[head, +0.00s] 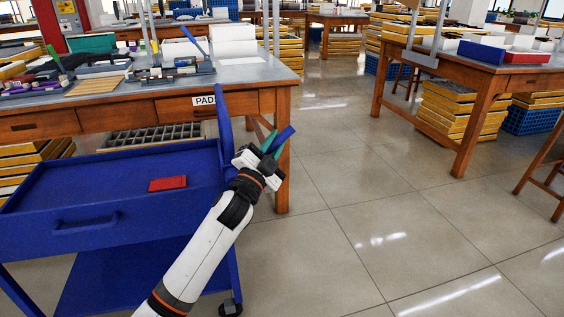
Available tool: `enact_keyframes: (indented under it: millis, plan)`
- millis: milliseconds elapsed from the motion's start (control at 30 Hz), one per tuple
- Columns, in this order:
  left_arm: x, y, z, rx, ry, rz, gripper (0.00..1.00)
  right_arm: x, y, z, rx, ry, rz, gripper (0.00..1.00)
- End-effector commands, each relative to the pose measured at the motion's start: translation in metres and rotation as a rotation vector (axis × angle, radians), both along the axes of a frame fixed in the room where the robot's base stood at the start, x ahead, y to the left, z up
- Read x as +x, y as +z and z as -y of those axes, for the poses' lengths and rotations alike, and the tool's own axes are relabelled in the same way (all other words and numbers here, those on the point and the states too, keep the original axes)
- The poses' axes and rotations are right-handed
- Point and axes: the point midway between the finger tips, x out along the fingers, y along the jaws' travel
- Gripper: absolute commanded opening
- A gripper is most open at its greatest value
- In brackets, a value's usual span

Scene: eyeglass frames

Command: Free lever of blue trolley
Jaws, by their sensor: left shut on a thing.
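The blue trolley (95,190) stands at the lower left, with a tray on top and a lower shelf. Its tall blue end post (222,115) rises beside my gripper. My left gripper (270,146) is at the right of this post, level with the table drawers. It is shut at a small blue bar-like piece, the lever (284,137). A green piece (268,140) shows close beside it. The jaws partly hide how the lever joins the trolley. My right gripper is not in view.
A red flat block (167,184) lies in the trolley tray. A wooden workbench (140,118) with tools stands right behind the trolley. Another bench (470,85) with yellow crates (455,110) beneath is at the right. The tiled floor (400,220) between is clear.

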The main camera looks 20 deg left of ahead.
Motion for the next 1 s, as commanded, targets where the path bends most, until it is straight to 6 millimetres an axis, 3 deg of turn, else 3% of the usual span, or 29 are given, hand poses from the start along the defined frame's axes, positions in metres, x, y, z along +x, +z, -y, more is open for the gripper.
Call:
enact_keyframes:
  millis: [100,400,1000]
  plan:
    - [-0.006,0.007,-0.008,-0.101,-0.002,0.064,0.00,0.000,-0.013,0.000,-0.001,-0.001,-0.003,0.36]
    - [-0.023,0.030,-0.032,-0.329,-0.002,0.217,0.00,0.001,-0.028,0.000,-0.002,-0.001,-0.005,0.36]
    - [-0.044,0.045,-0.064,-0.576,-0.001,0.388,0.00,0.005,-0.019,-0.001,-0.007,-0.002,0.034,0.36]
